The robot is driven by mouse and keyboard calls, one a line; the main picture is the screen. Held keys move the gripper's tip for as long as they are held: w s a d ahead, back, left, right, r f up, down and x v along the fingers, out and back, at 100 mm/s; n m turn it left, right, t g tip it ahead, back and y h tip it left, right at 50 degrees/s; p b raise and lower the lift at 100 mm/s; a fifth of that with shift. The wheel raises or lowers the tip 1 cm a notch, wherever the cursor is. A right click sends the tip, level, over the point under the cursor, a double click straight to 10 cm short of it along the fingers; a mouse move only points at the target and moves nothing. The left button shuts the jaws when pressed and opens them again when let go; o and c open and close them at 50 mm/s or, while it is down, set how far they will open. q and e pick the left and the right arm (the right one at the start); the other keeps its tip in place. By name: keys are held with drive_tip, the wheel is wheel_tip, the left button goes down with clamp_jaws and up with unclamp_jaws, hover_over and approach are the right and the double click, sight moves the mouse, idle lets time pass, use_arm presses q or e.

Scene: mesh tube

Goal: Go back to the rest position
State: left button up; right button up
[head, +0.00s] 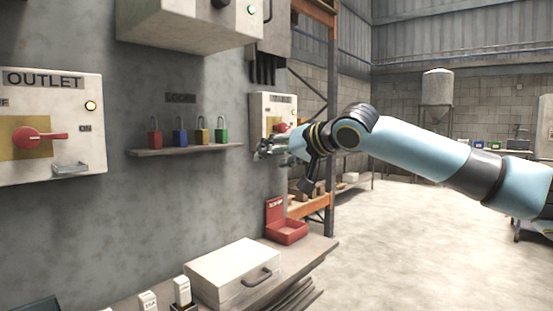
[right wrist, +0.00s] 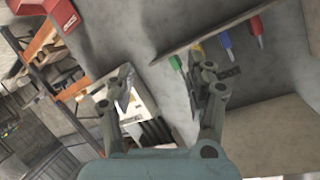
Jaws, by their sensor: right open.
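My right gripper (head: 262,151) reaches in from the right in the head view, in front of the grey wall between the padlock shelf and a second switch panel (head: 262,105). The right wrist view shows its two fingers (right wrist: 163,88) spread apart with nothing between them. The gripper and wrist hide the lower part of that panel, and only a bit of its red handle shows. In the right wrist view the panel (right wrist: 142,97) lies behind the left finger, and a green padlock (right wrist: 176,63) is close to the right finger. I cannot tell whether they touch. My left gripper is not in view.
A shelf (head: 185,152) carries red, blue, yellow and green padlocks. The OUTLET panel (head: 50,150) with a red handle is at the left. Below, a bench holds a white case (head: 232,276) and a red box (head: 286,231). Open floor (head: 420,250) lies to the right.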

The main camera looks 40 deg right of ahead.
drive_tip(key=shift+f, duration=0.15)
idle(0.4)
drive_tip(key=s+d+f+m+g+b, duration=0.1)
drive_tip(key=s+f+m+g, duration=0.1)
drive_tip(key=f, duration=1.1)
drive_tip(key=s+d+f+m+g, duration=0.1)
drive_tip(key=s+f+g, duration=0.1)
drive_tip(key=f, duration=1)
drive_tip(key=s+a+f+g, duration=0.1)
drive_tip(key=s+f, duration=0.3)
drive_tip(key=f, duration=0.4)
drive_tip(key=s+f+g+h, duration=0.1)
drive_tip(key=s+f, duration=0.4)
drive_tip(key=f, duration=0.3)
drive_tip(key=s+a+f+g, duration=0.1)
drive_tip(key=s+f, duration=0.3)
drive_tip(key=f, duration=0.5)
drive_tip(key=s+a+f+n+g, duration=0.2)
drive_tip(key=s+a+f, duration=0.3)
drive_tip(key=s, duration=0.7)
drive_tip(key=s+a+f+n+g, duration=0.2)
drive_tip(key=s+a+f+n, duration=0.2)
drive_tip(key=s+f, duration=0.6)
drive_tip(key=s+a+f+n+g+b, duration=0.1)
drive_tip(key=s+a+f, duration=0.5)
drive_tip(key=s, duration=0.9)
drive_tip(key=shift+s+f+n+g, duration=0.3)
drive_tip(key=shift+f+n+g, duration=0.4)
drive_tip(key=shift+f+n, duration=0.4)
